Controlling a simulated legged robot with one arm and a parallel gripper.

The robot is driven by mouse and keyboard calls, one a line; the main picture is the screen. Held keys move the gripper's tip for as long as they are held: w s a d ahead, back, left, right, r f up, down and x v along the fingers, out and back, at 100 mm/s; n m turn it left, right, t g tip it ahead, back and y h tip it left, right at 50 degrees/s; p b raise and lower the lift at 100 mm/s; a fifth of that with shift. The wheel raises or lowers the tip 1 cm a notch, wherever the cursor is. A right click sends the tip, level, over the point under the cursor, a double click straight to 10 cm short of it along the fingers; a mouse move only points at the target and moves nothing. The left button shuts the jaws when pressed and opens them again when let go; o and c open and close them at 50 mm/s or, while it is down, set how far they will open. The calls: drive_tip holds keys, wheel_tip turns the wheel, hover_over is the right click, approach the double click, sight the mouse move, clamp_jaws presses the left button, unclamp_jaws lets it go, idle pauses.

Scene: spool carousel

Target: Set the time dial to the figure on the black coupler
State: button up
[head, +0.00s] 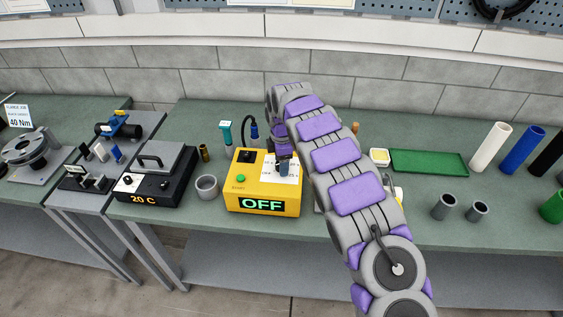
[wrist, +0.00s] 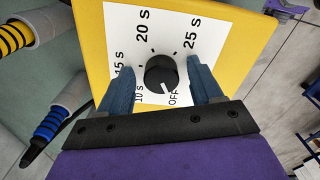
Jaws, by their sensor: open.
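The time dial (wrist: 161,74) is a round black knob on a white label on top of the yellow box (head: 262,205). The label reads 10 s, 15 s, 20 s, 25 s and OFF, and the knob's white mark points toward OFF. The box's display (head: 262,204) reads OFF. My gripper (wrist: 161,70) is open, with one blue-grey finger on each side of the knob and a gap visible to both. In the head view my gripper (head: 284,168) is over the box's label. I cannot pick out a black coupler or a figure on one.
A black heater box (head: 157,185) reading 20 C and a grey cup (head: 207,187) stand left of the yellow box. Blue and teal tools stand behind it. Right are a green tray (head: 429,162), two grey cups (head: 443,207), and white, blue, black (head: 547,152) and green tubes.

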drive_tip(key=shift+a, duration=0.1)
drive_tip(key=c, duration=1.1)
drive_tip(key=shift+o, duration=0.2)
drive_tip(key=shift+r+m, duration=0.1)
drive_tip(key=shift+m, duration=0.2)
